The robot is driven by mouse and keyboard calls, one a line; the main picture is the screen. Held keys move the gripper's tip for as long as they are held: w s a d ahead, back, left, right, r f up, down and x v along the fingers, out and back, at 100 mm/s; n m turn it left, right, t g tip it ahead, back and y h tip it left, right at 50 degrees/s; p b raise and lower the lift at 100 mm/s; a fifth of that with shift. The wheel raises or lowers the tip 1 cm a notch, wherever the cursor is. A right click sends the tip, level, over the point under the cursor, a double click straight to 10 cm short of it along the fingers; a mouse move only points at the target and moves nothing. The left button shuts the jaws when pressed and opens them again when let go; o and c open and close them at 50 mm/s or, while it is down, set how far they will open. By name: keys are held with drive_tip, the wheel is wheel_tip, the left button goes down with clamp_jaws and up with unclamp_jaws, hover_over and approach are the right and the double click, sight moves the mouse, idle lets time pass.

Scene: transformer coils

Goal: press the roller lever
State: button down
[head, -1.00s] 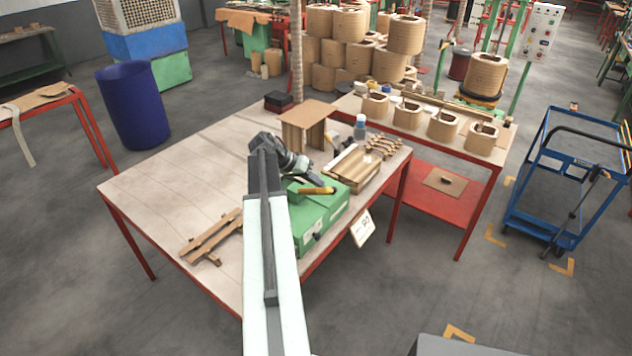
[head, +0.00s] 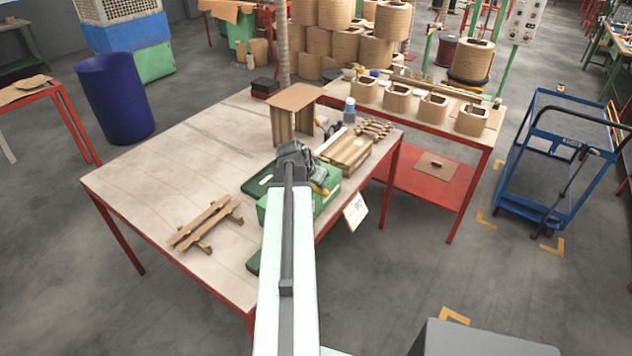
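A green box (head: 272,210) stands near the front edge of the wooden table, partly hidden behind my arm. A small yellow part (head: 321,188) shows at its top, just right of my arm's end. I cannot make out a roller lever for certain. My gripper (head: 316,174) is a dark shape at the arm's end, over or just behind the box. My own arm covers much of it, and its fingers are too small and hidden to read. I cannot tell whether it touches anything.
Wooden slats (head: 205,222) lie on the left of the table (head: 150,175), whose left half is mostly clear. A blue cart (head: 560,150) stands at right.

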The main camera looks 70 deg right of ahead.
drive_tip(key=shift+f+b, duration=0.3)
drive_tip(key=shift+f, duration=0.2)
drive_tip(key=shift+a, duration=0.15)
drive_tip(key=shift+a+f, duration=0.15)
